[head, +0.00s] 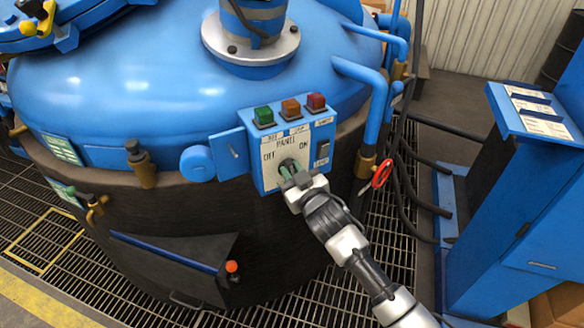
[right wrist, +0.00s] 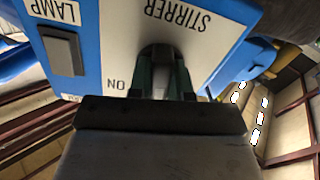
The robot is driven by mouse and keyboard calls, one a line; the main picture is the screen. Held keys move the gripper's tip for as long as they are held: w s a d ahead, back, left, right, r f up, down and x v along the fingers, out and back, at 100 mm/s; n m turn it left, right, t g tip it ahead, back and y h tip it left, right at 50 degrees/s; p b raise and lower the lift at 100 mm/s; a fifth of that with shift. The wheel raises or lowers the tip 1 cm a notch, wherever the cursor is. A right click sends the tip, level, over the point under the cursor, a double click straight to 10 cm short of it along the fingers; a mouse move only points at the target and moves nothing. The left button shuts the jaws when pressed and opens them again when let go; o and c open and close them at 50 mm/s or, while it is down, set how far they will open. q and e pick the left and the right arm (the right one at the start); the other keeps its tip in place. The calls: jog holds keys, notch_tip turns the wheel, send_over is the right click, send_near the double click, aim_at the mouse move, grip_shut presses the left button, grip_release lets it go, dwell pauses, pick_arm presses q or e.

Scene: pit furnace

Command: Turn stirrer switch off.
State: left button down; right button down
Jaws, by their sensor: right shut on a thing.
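The stirrer switch (head: 287,165) is a dark knob on the front of the panel (head: 268,184), between the printed words OFF on the left and ON on the right. My right gripper (head: 291,173) is at the panel, shut on the knob. In the right wrist view the gripper's green fingers (right wrist: 160,78) stand on both sides of the grey knob (right wrist: 157,52), with STIRRER printed beside it and ON nearby. The fingers hide much of the knob, so I cannot tell its exact pointing. My left gripper is not in view.
Green, orange and red buttons (head: 291,109) sit on top of the panel, and a lamp switch (head: 323,149) is to its right. A pipe with a red valve handle (head: 381,174) stands close to my right arm. A blue console (head: 505,200) stands at the right.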

jog(key=n+p, duration=0.1)
jog(key=n, duration=0.2)
jog(key=shift+n, duration=1.8)
jog(key=c, duration=1)
grip_release()
jog(key=shift+c, duration=0.2)
jog(key=v, duration=1.1)
jog(key=shift+p, duration=0.3)
jog(key=shift+f, duration=0.2)
